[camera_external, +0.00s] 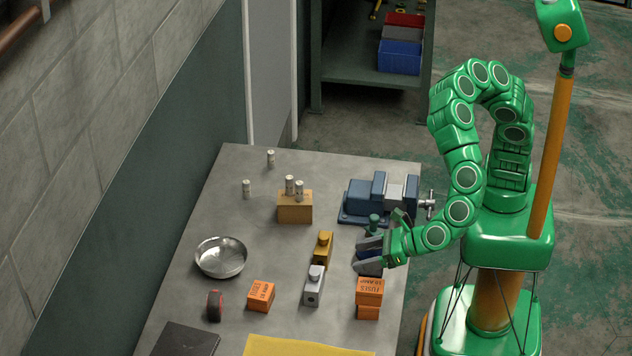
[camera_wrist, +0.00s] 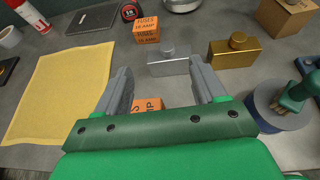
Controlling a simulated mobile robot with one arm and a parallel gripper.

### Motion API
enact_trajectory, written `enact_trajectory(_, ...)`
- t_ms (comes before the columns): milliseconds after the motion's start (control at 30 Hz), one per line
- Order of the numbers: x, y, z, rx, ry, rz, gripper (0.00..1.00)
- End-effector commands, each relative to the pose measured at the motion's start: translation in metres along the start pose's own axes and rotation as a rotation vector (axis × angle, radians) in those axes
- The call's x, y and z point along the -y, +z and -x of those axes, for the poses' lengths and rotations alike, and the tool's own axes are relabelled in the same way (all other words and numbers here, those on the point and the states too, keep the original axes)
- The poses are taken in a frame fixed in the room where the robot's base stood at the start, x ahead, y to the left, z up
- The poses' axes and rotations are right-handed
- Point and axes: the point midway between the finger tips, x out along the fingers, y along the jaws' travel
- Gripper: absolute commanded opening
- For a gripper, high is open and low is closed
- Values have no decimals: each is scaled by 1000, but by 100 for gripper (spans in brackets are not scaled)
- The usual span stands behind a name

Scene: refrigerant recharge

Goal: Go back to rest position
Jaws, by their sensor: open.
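My gripper (camera_external: 368,254) is at the right side of the grey table (camera_external: 205,304), low over its edge, with its fingers pointing left. In the wrist view my gripper (camera_wrist: 160,88) has its two grey fingers spread apart with nothing held between them. An orange fuse box (camera_wrist: 147,104) shows partly between the fingers, its near part hidden by the gripper body. In the external view stacked orange fuse boxes (camera_external: 369,292) stand just below the gripper. A silver block with a knob (camera_wrist: 168,62) and a brass one (camera_wrist: 233,51) stand beyond the fingertips.
A blue vise (camera_external: 365,198) is behind the gripper. A dark round object with a green-handled brush (camera_wrist: 290,100) is close on the right. A cardboard box with metal cylinders (camera_external: 295,208), a metal bowl (camera_external: 221,257), a tape measure (camera_external: 215,305) and a yellow cloth (camera_external: 300,347) lie farther off.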

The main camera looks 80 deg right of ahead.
Motion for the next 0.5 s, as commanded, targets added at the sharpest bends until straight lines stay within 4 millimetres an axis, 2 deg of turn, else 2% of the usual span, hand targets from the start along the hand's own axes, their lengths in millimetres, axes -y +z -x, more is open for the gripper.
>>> enact_trajectory(33, -2, 14, -5, -7, 36, 23, 70)
enact_trajectory(233, -15, 56, -13, -20, 208, 174, 70)
enact_trajectory(500, -17, 108, -8, 37, 426, 438, 70)
